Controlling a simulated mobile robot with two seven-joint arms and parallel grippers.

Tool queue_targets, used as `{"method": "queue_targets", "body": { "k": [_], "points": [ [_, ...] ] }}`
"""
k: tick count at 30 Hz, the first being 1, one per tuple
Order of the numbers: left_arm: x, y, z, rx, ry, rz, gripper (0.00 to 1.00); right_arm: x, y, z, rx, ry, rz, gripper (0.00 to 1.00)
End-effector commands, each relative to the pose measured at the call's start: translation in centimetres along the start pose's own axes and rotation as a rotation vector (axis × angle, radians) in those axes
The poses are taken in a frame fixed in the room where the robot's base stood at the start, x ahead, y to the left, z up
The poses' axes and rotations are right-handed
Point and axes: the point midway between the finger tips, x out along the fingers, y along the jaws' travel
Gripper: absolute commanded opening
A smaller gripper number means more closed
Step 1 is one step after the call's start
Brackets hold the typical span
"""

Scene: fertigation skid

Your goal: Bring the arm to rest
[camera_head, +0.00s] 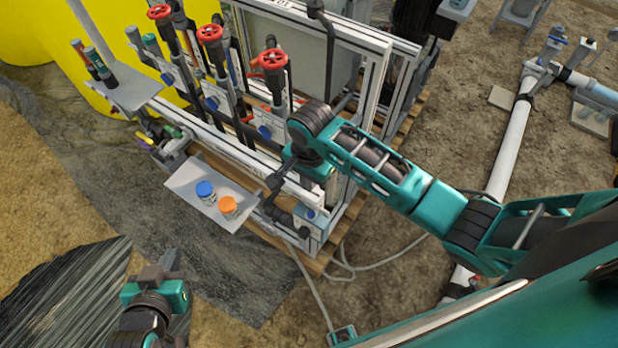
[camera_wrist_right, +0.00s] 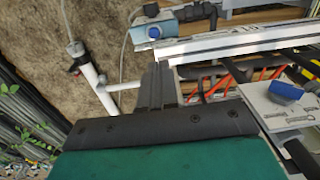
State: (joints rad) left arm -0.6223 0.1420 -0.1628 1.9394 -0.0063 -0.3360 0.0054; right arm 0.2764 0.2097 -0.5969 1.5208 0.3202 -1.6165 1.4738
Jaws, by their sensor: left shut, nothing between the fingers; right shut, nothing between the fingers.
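My right arm (camera_head: 375,165) reaches in from the right of the head view, over the skid's near end. Its right gripper (camera_head: 274,182) is shut and empty, pointing down and left in front of the skid frame. In the right wrist view the right gripper's fingers (camera_wrist_right: 157,80) are together, close to a pale frame rail in the picture; I cannot tell whether they touch it. My left gripper (camera_head: 170,260) is shut and empty at the lower left of the head view, over the ground and clear of the skid.
The skid has a metal frame (camera_head: 372,75) and red-handled valves (camera_head: 210,33). A grey shelf (camera_head: 180,183) holds a blue-capped (camera_head: 205,189) and an orange-capped jar (camera_head: 228,206). A yellow tank (camera_head: 40,30) stands behind. A white pipe (camera_head: 510,150) and hose lie right.

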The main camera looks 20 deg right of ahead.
Motion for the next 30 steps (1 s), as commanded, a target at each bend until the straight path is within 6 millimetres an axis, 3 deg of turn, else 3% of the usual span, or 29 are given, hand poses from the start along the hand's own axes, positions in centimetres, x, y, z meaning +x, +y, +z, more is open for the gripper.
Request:
{"method": "queue_targets", "body": {
  "k": [23,30],
  "points": [
    [0.0,-0.1,0.0,0.001,0.001,-0.001,0.0,0.3,0.0,0.2,-0.014,-0.003,-0.012,0.0],
    [-0.1,0.0,0.1,0.001,-0.002,0.0,0.0,2.8,0.8,2.6,-0.265,0.025,-0.255,0.0]
  ]
}}
